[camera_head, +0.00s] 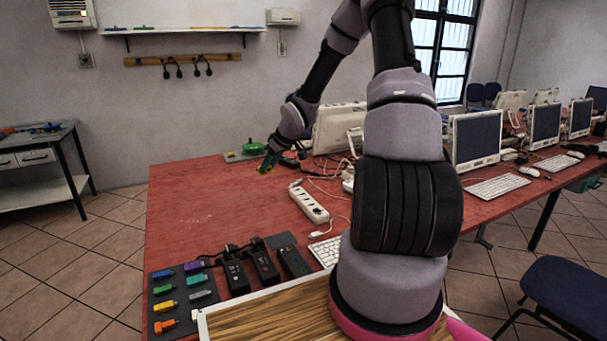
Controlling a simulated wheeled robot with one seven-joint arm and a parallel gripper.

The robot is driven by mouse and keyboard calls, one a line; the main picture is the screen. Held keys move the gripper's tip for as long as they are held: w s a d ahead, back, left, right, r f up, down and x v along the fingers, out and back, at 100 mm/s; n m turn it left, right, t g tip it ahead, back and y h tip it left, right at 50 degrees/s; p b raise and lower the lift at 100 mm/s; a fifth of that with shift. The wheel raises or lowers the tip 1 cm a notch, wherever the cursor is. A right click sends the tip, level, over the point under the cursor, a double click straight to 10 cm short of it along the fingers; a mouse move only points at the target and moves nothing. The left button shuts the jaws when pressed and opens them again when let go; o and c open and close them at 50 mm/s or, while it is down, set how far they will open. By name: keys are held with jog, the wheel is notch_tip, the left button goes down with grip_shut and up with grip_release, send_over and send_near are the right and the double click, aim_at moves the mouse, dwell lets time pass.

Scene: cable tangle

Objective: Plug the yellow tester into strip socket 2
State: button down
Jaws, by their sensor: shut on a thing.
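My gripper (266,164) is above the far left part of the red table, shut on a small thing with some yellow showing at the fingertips. It looks to be the yellow tester (264,169), but it is tiny and partly hidden by the fingers. The white power strip (309,203) lies on the table to the right of my gripper and nearer the camera, running diagonally. Its sockets show as dark spots on top, too small to read any numbers. My gripper is clear of the strip.
A dark mat (183,333) at the front left holds several coloured plugs, one of them yellow (166,306). Black adapters (265,262) stand beside it. A green round object (253,146), cables and a monitor are at the back. The table's left middle (200,215) is clear.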

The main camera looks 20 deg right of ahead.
jog(key=w+d+f+n+h, duration=0.1)
jog(key=w+d+f+n, duration=0.3)
jog(key=n, duration=0.6)
jog(key=w+d+f+n+t+h, duration=0.1)
jog(key=w+d+f+n, duration=0.3)
jog(key=d+n, duration=0.4)
jog(key=w+d+f+n+t+h, duration=0.1)
jog(key=w+d+f+n, duration=0.3)
jog(key=n, duration=0.8)
jog(key=shift+w+d+n, duration=0.4)
jog(key=shift+d, duration=0.85)
jog(key=shift+f, duration=2.05)
jog(key=shift+s+f, duration=0.15)
jog(key=shift+f, duration=1.05)
